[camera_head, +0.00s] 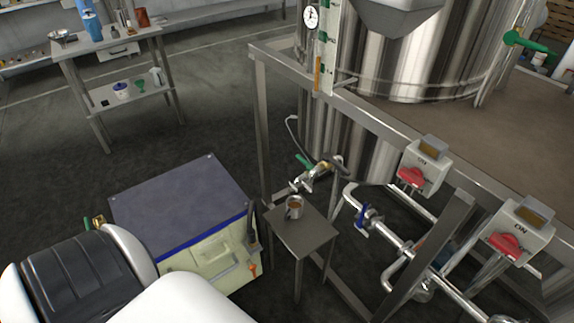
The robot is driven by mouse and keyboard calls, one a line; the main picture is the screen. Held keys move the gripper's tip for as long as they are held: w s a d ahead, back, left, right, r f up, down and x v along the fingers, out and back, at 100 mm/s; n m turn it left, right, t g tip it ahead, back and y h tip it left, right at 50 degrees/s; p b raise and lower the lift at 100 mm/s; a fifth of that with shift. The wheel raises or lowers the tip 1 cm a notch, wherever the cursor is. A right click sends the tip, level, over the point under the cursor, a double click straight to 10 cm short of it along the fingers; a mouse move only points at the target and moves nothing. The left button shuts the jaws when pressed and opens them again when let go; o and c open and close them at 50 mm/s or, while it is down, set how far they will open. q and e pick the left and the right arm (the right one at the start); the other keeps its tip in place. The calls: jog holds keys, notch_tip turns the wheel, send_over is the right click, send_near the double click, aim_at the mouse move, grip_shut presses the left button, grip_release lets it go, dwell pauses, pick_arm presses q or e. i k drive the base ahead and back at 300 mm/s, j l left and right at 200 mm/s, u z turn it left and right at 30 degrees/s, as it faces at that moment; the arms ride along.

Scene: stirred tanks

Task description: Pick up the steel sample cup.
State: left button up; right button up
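The steel sample cup (293,212) stands upright on a small square grey stand (303,236), near the stand's back edge. It is small and shiny, with something brown showing inside its rim. A sample valve (312,180) with a green handle sits just behind and above the cup, on the tank. No gripper is touching the cup. Neither of my grippers shows in the head view; only white and black parts of my own body show at the bottom left.
A pale green chest with a grey lid (180,200) stands left of the stand. Right of it are pipes with a blue-handled valve (362,217) and two switch boxes with red knobs (411,177). A metal frame post (262,130) rises behind. A bench stands back left.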

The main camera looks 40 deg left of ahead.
aim_at(294, 203)
jog(key=u, duration=1.2)
